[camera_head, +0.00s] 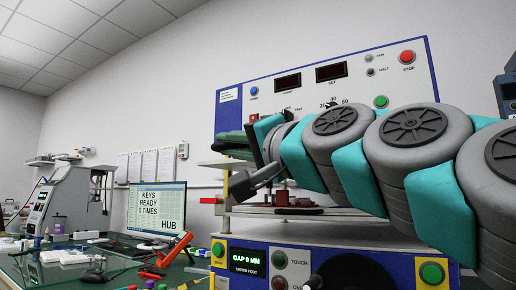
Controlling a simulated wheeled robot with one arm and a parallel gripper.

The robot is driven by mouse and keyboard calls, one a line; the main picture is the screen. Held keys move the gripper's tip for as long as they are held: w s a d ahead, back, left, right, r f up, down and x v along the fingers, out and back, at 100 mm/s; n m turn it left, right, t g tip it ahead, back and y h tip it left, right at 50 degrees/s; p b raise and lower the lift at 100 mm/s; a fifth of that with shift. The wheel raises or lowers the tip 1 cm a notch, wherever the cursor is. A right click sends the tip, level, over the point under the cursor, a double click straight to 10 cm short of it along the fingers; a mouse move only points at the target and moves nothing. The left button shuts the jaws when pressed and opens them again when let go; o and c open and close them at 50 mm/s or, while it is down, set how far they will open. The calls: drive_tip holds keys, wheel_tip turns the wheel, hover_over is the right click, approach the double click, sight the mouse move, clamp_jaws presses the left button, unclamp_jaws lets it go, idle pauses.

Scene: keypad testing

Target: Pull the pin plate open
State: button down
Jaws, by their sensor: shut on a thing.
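The test machine stands at center right, with a white panel (300,85) edged in blue and a lower front with a green display (247,258) reading GAP 0 MM. The pin plate (275,212) seems to be the flat, thin layer between the upper and lower parts; my arm hides much of it. My arm comes in from the right across the machine's front. My gripper (240,186) is at its left end, dark grey, by the machine's left side. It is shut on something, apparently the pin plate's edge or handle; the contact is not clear.
A monitor (157,208) at left reads KEYS READY 0 TIMES. The green bench (60,270) holds several small tools and parts, with a grey device (62,205) behind. A red stop button (407,57) sits on the panel. Open air lies left of my gripper.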

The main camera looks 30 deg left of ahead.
drive_tip(key=c, duration=0.9)
unclamp_jaws()
drive_tip(key=shift+o, duration=0.2)
drive_tip(key=shift+s, duration=0.1)
drive_tip(key=v, duration=0.7)
drive_tip(key=shift+d+b, duration=0.3)
drive_tip(key=shift+s+f, duration=0.1)
